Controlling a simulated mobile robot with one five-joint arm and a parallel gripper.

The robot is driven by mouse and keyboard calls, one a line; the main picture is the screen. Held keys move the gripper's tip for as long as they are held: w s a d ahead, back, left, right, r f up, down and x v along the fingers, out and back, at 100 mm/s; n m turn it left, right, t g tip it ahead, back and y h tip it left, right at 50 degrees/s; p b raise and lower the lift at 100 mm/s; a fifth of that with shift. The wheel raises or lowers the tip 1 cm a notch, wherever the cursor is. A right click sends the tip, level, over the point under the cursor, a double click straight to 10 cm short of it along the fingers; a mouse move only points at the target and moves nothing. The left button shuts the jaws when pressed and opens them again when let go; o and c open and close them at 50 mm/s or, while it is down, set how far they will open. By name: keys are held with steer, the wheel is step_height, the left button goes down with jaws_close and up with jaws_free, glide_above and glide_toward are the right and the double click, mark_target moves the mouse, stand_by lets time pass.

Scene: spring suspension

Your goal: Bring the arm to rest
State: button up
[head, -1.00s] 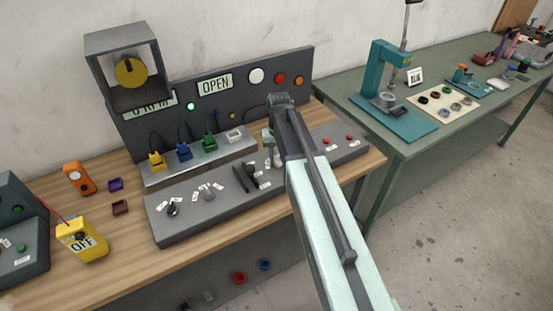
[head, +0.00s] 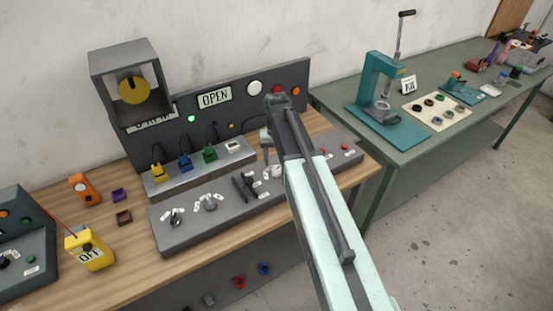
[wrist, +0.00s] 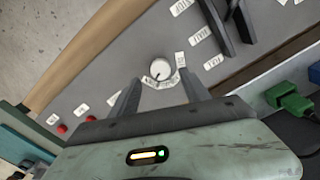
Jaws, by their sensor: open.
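My arm reaches out over the grey control panel (head: 180,232) on the wooden bench in the head view. In the wrist view my gripper (wrist: 162,92) is open, its two fingers apart and empty. A round white knob (wrist: 160,69) shows between and just beyond the fingertips. I cannot tell the gap between them. In the head view the knob (head: 277,171) shows just left of my arm. My fingers are mostly hidden there by the arm.
Yellow, blue and green plugs (head: 210,153) stand on a ledge behind the panel. A yellow meter reading OFF (head: 88,250) and an orange device (head: 84,189) are at left. A green table (head: 340,101) with a teal press (head: 378,85) is at right.

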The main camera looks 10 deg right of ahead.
step_height(320, 180, up, 2)
steer(key=shift+r+p, duration=0.2)
steer(key=shift+p, duration=0.35)
steer(key=shift+f, duration=0.15)
steer(key=s+f+b, duration=0.2)
steer(key=b, duration=0.1)
steer(key=shift+s+a+f, duration=0.2)
steer(key=shift+s+f, duration=0.05)
steer(key=shift+s, duration=0.05)
steer(key=s+f+n+b, duration=0.1)
steer(key=s, duration=1)
steer(key=shift+s+a+f, duration=0.2)
steer(key=shift+s+f, duration=0.1)
steer(key=shift+s, duration=0.1)
stand_by(0.6)
stand_by(0.9)
